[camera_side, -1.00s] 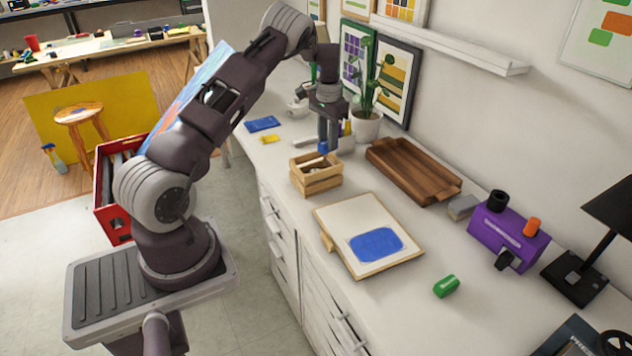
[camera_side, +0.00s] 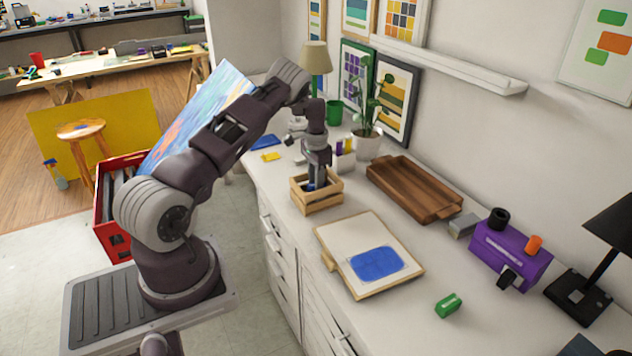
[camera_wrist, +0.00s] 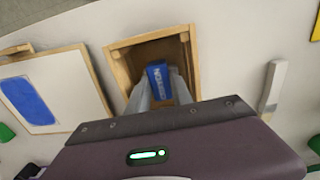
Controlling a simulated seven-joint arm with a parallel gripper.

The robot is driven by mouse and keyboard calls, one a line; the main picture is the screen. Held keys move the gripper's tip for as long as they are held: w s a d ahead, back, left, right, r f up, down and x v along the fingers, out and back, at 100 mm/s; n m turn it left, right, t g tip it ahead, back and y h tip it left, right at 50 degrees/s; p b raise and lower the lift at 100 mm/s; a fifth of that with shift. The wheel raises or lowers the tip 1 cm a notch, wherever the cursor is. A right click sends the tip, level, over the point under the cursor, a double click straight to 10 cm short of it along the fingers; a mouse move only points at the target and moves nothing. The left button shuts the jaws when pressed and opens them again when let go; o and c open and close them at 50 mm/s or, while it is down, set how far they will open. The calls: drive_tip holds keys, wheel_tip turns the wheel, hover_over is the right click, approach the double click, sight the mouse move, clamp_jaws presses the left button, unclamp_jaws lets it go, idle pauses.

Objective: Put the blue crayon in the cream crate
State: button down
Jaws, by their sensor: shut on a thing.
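My gripper (camera_side: 316,182) points down into the cream wooden crate (camera_side: 318,203) on the white counter. In the wrist view my gripper (camera_wrist: 160,90) is shut on the blue crayon (camera_wrist: 158,77), which has white lettering on its side. The crayon is between the two grey fingers, within the outline of the crate's rim (camera_wrist: 119,64). In the side view the crayon is mostly hidden by the fingers and the crate wall. I cannot tell whether it touches the crate's floor.
A board with a blue patch (camera_side: 345,233) lies in front of the crate. A brown wooden tray (camera_side: 411,184) is to its right. Behind stand a potted plant (camera_side: 367,144) and a pen cup (camera_side: 343,160). A green block (camera_side: 448,305) lies nearer, with clear counter around it.

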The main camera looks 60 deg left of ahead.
drive_tip(key=shift+f, duration=0.3)
drive_tip(key=c, duration=1.1)
unclamp_jaws()
drive_tip(key=shift+c, duration=0.2)
wheel_tip(320, 180, up, 12)
drive_tip(key=d+r+n+t, duration=0.1)
drive_tip(key=d+r+t, duration=0.1)
drive_tip(key=d+r, duration=1.25)
drive_tip(key=s+d+r+t, duration=0.1)
drive_tip(key=s+d+r, duration=0.6)
drive_tip(key=d+r, duration=0.3)
drive_tip(key=s+d+f+t, duration=0.1)
drive_tip(key=s+d, duration=0.5)
drive_tip(key=s, duration=0.4)
drive_tip(key=s+d+f+m+t, duration=0.1)
drive_tip(key=s+d, duration=0.5)
drive_tip(key=s, duration=0.4)
drive_tip(key=shift+s+d+t, duration=0.2)
drive_tip(key=shift+d+t, duration=0.1)
drive_tip(key=shift+d, duration=0.05)
